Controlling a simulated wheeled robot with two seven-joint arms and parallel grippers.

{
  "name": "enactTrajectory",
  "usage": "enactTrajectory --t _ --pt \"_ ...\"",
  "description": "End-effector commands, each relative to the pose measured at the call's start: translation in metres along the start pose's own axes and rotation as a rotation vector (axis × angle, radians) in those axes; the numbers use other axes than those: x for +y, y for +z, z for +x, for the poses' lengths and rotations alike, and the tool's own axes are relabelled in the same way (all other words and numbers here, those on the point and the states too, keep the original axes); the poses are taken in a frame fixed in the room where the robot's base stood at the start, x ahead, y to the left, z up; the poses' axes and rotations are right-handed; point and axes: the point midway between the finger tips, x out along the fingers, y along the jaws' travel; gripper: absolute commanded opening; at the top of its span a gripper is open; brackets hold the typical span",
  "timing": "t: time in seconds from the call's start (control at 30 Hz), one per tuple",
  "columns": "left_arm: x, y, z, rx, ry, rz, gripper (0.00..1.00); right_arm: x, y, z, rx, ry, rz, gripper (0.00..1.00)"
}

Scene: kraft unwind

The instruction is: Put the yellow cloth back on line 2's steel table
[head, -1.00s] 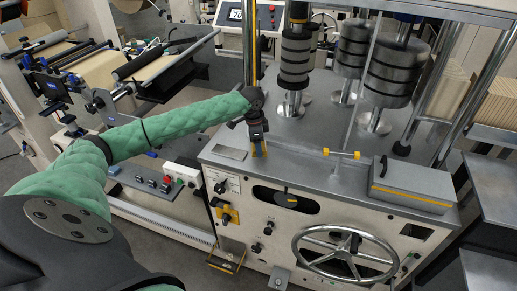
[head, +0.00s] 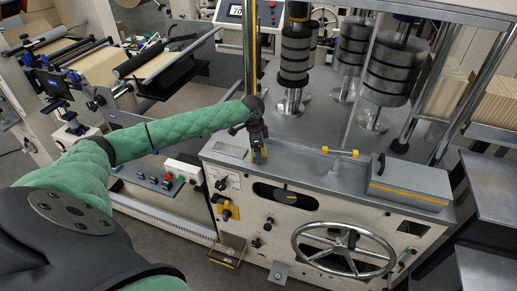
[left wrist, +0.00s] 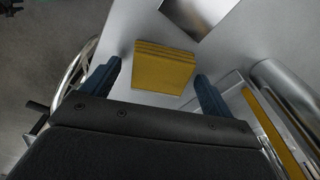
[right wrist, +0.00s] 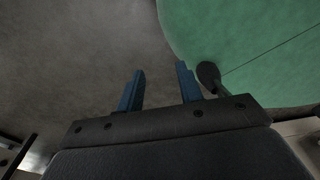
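The yellow cloth (left wrist: 165,67) is a folded, layered block lying on the grey steel table top (left wrist: 235,45) in the left wrist view. In the head view only a bit of yellow (head: 263,155) shows at my left gripper (head: 259,157), at the front left of the steel table (head: 310,170). My left gripper (left wrist: 158,88) is open, its blue fingers on either side of the cloth with a gap at each side. Contact with the cloth cannot be seen. My right gripper (right wrist: 160,88) is open and empty above the floor, and is not in the head view.
A grey box with a yellow stripe (head: 410,183) sits at the table's right end. A yellow-ended fitting (head: 340,152) and dark roller stacks (head: 295,60) stand on the table.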

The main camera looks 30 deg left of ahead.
Motion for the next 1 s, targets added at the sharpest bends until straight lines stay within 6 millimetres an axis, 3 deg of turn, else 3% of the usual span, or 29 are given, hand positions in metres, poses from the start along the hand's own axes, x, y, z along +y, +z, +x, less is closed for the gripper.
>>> enactTrajectory --t 0.4,0.8,1.0 --pt "-0.001 0.001 -0.012 -0.001 -0.001 0.000 0.86 -0.001 -0.005 0.007 -0.005 0.000 0.000 0.36" --pt "-0.001 0.000 -0.076 0.001 -0.003 0.001 0.86 0.003 -0.091 0.005 0.061 0.004 0.000 0.36" --pt "-0.001 0.000 -0.106 0.001 -0.003 -0.001 0.86 0.003 -0.119 0.000 0.079 0.004 0.001 0.36"
